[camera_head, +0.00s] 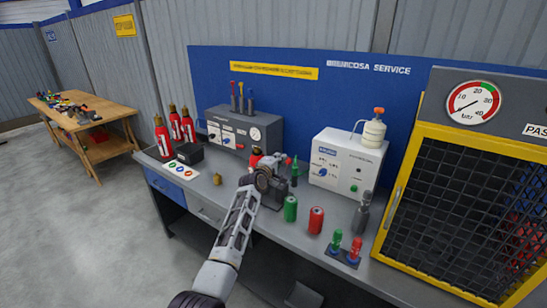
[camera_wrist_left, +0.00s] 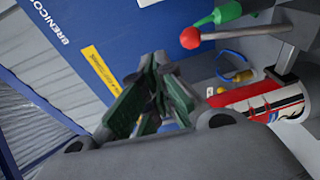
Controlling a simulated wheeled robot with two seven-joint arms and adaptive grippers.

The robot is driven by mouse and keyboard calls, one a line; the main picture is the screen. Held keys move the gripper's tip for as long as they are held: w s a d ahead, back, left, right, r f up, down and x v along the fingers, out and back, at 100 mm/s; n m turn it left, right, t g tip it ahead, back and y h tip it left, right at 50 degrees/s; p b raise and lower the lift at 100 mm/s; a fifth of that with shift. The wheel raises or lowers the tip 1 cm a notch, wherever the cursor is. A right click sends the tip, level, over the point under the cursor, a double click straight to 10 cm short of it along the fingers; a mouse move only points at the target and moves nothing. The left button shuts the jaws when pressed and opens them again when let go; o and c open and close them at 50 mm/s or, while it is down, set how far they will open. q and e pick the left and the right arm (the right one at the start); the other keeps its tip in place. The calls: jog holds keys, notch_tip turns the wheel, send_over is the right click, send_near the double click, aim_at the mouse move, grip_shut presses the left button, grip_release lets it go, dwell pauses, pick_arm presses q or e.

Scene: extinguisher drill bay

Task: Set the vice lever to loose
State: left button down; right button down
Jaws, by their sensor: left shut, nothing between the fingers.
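The vice (camera_head: 277,196) is a dark grey block on the bench, partly hidden behind my left gripper (camera_head: 268,174). In the left wrist view, a grey lever (camera_wrist_left: 245,33) with a red ball knob (camera_wrist_left: 190,38) reaches left from a post at the upper right. A red and white cylinder (camera_wrist_left: 262,101) lies below it. My left gripper also shows in the wrist view (camera_wrist_left: 155,72), with its dark green-padded fingers shut and empty. The knob is up and right of the fingertips, apart from them in the picture. My right gripper is out of view.
A green-tipped bottle (camera_head: 294,172) is just behind. A white machine (camera_head: 345,160) and yellow-framed cage (camera_head: 455,200) are right; red extinguishers (camera_head: 163,137) are left.

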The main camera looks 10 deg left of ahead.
pick_arm(q)
jog(key=s+a+r, duration=0.1)
jog(key=s+r, duration=0.3)
jog(key=s, duration=0.2)
dwell(0.6)
jog(key=shift+r, duration=0.1)
